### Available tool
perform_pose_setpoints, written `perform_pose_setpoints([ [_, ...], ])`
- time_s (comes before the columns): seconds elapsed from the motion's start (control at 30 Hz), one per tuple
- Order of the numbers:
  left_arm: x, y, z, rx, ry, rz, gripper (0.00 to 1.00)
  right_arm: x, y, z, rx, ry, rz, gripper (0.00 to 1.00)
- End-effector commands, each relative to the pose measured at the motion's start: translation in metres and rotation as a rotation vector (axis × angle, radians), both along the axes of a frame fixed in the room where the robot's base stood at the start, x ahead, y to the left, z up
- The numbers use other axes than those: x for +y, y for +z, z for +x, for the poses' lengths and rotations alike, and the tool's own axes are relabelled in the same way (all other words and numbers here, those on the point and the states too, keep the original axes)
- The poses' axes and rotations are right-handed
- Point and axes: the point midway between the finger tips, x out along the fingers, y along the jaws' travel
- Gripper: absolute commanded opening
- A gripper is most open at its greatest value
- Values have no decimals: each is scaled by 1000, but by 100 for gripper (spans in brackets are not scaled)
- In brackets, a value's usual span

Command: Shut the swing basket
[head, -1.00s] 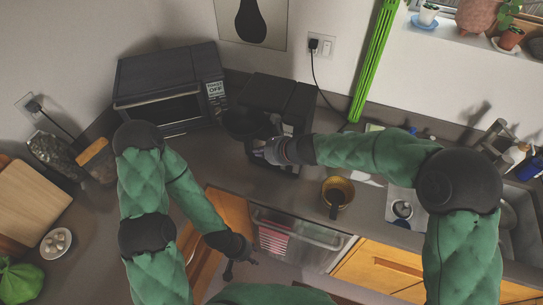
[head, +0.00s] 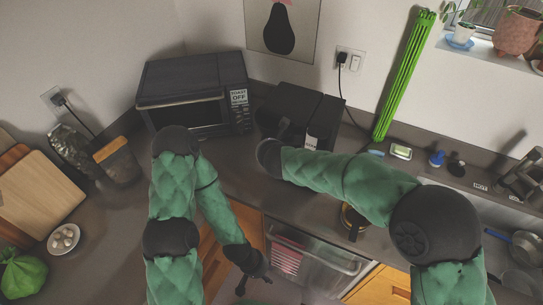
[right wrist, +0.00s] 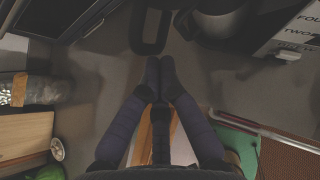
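The black coffee maker (head: 308,108) stands on the counter beside the toaster oven. A dark handle-like part (head: 283,128) shows at its front left. In the right wrist view, a dark loop handle (right wrist: 150,30) and a round metallic part (right wrist: 218,24) show at the top; I cannot tell which belongs to the swing basket. My right gripper (right wrist: 160,64) has its fingers together and appears empty, just short of the loop; in the head view its arm mostly hides it. My left gripper (head: 252,286) hangs low by the front cabinets, fingers seemingly apart and empty.
The toaster oven (head: 192,90) is left of the coffee maker. A mug (head: 352,218) is partly hidden under my right forearm. An open dishwasher or clear drawer (head: 315,258) lies below the counter edge. The sink (head: 500,245) is at the right.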

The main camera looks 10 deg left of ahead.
Motion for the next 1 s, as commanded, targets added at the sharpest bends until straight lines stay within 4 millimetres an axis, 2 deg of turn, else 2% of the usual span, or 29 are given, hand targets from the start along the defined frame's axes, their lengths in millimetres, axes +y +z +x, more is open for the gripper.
perform_pose_setpoints([
  [0.03,0,-4,0,0,0,0,40,7,-3,2,-1,-58,-1,0],
  [0.17,0,-7,0,0,0,0,40,11,-1,12,0,-156,1,0],
  [0.47,0,-3,0,0,0,0,40,20,0,34,1,-345,-1,0],
  [0.7,0,1,0,0,0,0,40,21,1,46,0,-349,0,0],
  [1.0,0,0,0,0,0,0,40,20,0,45,1,-347,-1,0],
])
